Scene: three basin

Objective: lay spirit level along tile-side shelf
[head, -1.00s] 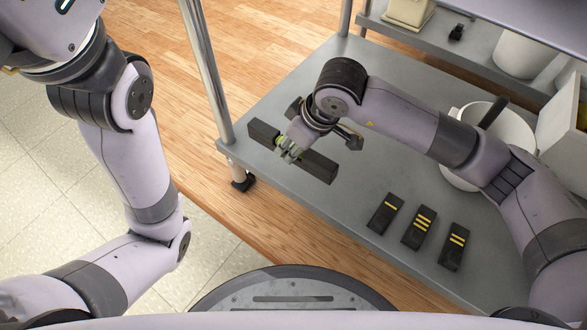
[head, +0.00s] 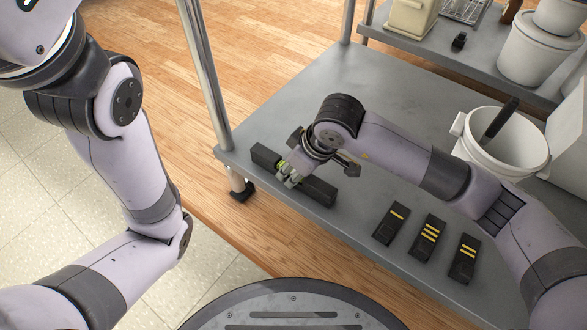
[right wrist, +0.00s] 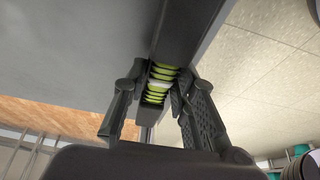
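The spirit level (head: 319,190) is a black bar with a yellow-green vial. It is at the near-left corner of the grey metal shelf (head: 285,109), roughly parallel to the shelf edge facing the tiles. My right gripper (head: 288,178) is around its middle. In the right wrist view, the fingers of my right gripper (right wrist: 163,100) stand on both sides of the spirit level (right wrist: 187,30), close against it at the vial. I cannot tell whether its underside touches the shelf. My left gripper is out of view; only its arm shows.
Several dark blocks with yellow stripes, including a middle one (head: 424,238), lie right of the level. A white bucket (head: 510,165) stands farther right, behind my right arm. A metal post (head: 206,80) rises at the shelf's left corner. The shelf's back half is largely clear.

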